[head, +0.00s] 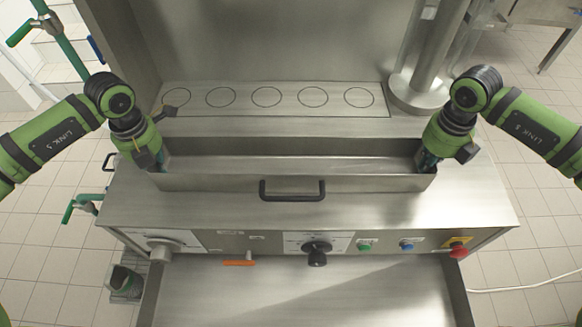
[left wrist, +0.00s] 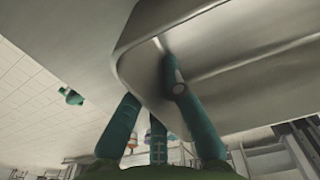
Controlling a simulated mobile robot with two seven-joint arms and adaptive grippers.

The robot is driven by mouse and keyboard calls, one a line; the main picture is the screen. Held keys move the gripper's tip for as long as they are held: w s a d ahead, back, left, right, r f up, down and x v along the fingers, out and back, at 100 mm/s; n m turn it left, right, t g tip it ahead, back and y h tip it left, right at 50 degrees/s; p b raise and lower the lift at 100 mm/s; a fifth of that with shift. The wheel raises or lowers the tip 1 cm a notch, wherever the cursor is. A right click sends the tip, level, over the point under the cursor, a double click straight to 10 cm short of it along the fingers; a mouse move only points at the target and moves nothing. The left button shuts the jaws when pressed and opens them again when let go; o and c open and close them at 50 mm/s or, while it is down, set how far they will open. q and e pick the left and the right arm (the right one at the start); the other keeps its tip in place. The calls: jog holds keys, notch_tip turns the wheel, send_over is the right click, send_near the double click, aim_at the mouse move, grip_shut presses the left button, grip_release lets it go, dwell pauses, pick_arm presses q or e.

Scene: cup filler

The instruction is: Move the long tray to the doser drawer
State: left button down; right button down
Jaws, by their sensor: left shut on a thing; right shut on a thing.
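The long tray (head: 230,184) is a narrow steel trough with its length running left to right across the top of the machine. My left gripper (head: 160,163) is shut on its left end. My right gripper (head: 427,161) is shut on its right end. In the left wrist view the green fingers straddle the wall at a rounded steel corner of the tray (left wrist: 135,62). A black handle (head: 291,196) shows at the middle of the front side. I cannot tell whether it belongs to the tray or to the doser drawer. The tray's underside is hidden in the head view.
Behind the tray is a steel plate (head: 290,110) with several marked circles. A steel column (head: 420,90) stands at the back right. Knobs and buttons (head: 317,250) line the front panel. A broad steel basin (head: 310,290) lies below it.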

pick_arm(q)
jog(key=shift+r, duration=0.15)
pick_arm(e)
jog(key=shift+r, duration=0.1)
